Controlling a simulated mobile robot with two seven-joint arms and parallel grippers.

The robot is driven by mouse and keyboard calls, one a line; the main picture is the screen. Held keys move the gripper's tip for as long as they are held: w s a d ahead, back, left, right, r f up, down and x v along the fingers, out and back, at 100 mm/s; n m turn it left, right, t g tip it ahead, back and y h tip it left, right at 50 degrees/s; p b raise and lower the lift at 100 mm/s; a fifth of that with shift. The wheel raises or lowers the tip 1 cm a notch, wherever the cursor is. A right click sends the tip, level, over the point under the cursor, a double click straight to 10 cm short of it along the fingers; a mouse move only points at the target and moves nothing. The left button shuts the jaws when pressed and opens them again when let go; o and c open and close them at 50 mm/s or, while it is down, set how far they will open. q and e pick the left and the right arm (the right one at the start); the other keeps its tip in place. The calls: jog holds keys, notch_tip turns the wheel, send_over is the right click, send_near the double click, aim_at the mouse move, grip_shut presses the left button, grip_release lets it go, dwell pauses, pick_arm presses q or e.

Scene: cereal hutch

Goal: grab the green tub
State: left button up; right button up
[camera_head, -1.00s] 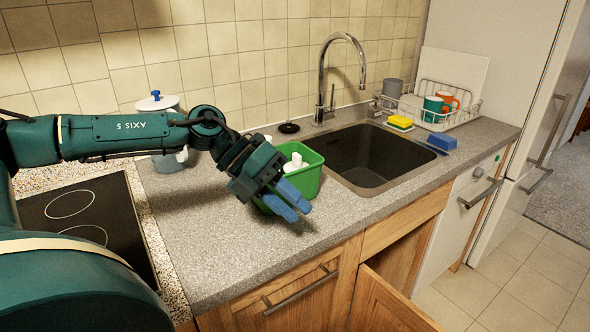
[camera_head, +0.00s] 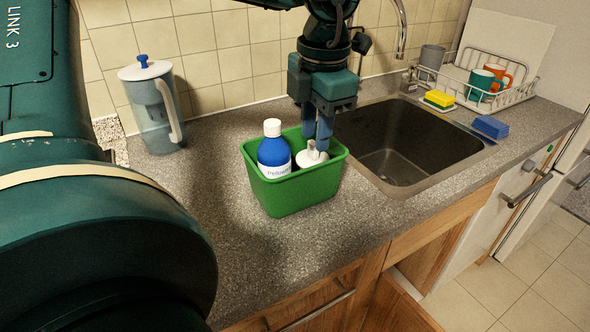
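The green tub (camera_head: 301,193) stands on the grey countertop, left of the sink. A blue bottle with a white cap (camera_head: 273,153) and a white bottle (camera_head: 311,159) stand in it. My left gripper (camera_head: 317,138) points down at the tub's back right rim. Its blue fingers show a small gap and look open. Their tips are low at the rim, partly beside the white bottle; I cannot tell whether they touch the wall. My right gripper is not in view.
A water jug with a white lid (camera_head: 153,108) stands behind left. The sink (camera_head: 405,143) is close to the tub's right. A dish rack (camera_head: 478,82), a yellow sponge (camera_head: 439,98) and a blue block (camera_head: 490,127) lie beyond it. Countertop in front is clear.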

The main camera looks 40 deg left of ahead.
aim_at(310, 170)
pick_arm(q)
jog(key=f, duration=0.6)
jog(key=f+p, duration=0.1)
jog(key=f, duration=0.2)
jog(key=shift+s+a, duration=0.1)
jog(key=shift+a, duration=0.25)
jog(key=shift+c, duration=0.2)
grip_shut()
dwell(0.8)
